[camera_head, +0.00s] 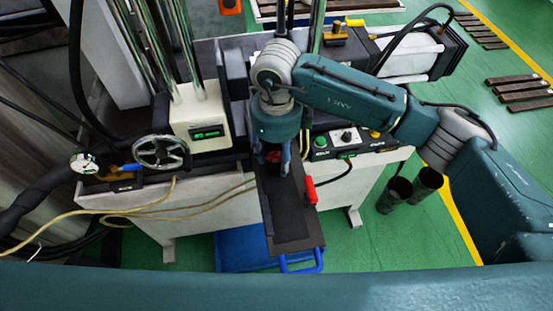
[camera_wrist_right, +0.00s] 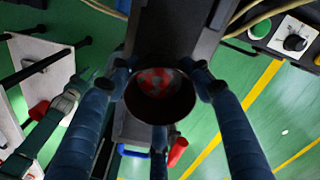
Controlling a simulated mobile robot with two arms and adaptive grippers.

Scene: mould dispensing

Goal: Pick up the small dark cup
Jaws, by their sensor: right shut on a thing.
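The small dark cup (camera_wrist_right: 160,104) shows in the right wrist view, seen from above, with red and grey contents inside. My right gripper (camera_wrist_right: 160,88) has its blue fingers closed around the cup's sides. In the head view my right gripper (camera_head: 272,150) points down over the far end of a long dark plate (camera_head: 290,205), and a bit of red shows between its fingers. The cup's wall is mostly hidden there by the fingers. I cannot tell whether its base touches the plate.
A machine with a handwheel (camera_head: 161,152) and a display box (camera_head: 205,132) stands left of the gripper. A control box (camera_head: 345,141) with a green button stands right. A red handle (camera_head: 310,189) sits beside the plate. Dark cylindrical containers (camera_head: 395,195) stand at the right.

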